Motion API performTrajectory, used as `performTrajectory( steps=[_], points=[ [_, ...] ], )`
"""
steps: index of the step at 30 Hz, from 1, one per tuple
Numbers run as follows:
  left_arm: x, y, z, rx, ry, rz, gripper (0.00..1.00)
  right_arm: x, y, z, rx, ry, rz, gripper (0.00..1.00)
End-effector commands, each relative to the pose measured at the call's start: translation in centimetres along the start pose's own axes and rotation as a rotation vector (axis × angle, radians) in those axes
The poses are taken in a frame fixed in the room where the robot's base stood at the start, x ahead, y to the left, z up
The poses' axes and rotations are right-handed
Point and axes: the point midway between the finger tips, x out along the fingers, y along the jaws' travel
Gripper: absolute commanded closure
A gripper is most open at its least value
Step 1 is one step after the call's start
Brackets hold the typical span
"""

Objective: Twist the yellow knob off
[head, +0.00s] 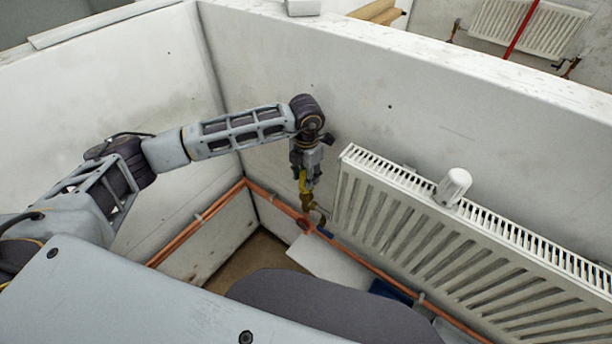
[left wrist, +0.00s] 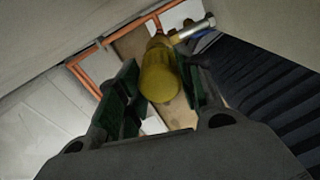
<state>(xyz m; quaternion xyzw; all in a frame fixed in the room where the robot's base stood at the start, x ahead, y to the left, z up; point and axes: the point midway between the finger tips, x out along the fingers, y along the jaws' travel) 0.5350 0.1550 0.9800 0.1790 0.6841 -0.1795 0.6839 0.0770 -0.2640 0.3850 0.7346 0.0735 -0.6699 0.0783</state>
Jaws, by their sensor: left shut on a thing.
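The yellow knob (head: 304,184) is at the left end of the white radiator (head: 430,230), low down near the brass valve (head: 320,214) and copper pipes. My left gripper (head: 303,176) reaches down onto it from above and is shut on it. In the left wrist view the knob (left wrist: 158,76) stands between the green-padded fingers (left wrist: 158,92), with a metal valve fitting (left wrist: 190,30) just beyond it. I cannot tell from these views whether the knob is still seated on the valve. My right gripper is not in view.
A white ribbed cap (head: 453,187) stands on top of the radiator. A white board (head: 325,262) and a blue object (head: 390,291) lie low beneath. Bay walls close in left and behind.

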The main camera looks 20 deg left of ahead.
Motion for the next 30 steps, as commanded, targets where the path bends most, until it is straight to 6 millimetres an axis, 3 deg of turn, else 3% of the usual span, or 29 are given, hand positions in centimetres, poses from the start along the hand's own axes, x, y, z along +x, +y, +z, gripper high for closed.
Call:
performTrajectory(
  steps=[15, 30],
  points=[
    [-1.8, 0.1, 0.2, -0.001, -0.006, 0.001, 0.9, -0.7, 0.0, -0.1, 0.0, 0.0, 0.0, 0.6],
    [-1.8, 0.0, 0.2, -0.001, -0.005, 0.001, 0.9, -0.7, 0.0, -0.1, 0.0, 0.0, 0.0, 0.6]
  ],
)
